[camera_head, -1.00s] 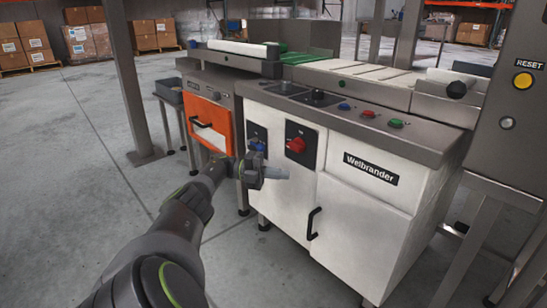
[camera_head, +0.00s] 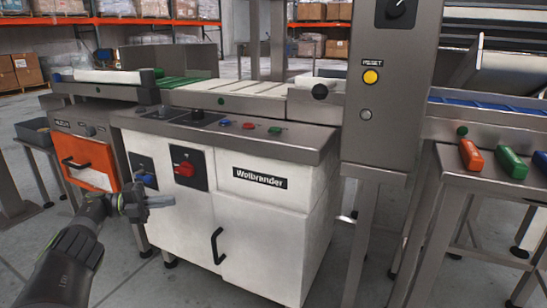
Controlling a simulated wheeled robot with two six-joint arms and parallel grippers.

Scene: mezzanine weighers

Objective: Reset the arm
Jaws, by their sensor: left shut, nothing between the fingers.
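My left arm comes in from the lower left, and my left gripper (camera_head: 160,202) is shut and empty. It hangs in front of the white Weibrander cabinet (camera_head: 265,240), near the blue knob and below the red rotary switch (camera_head: 184,169). I cannot tell whether it touches the cabinet front. My right gripper is not in view.
A grey column at the right carries a yellow RESET button (camera_head: 370,77) and a black dial (camera_head: 396,8). An orange door (camera_head: 89,165) is at the left. Orange and green blocks (camera_head: 471,154) sit on a stand at the right. Grey floor is open at the lower left.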

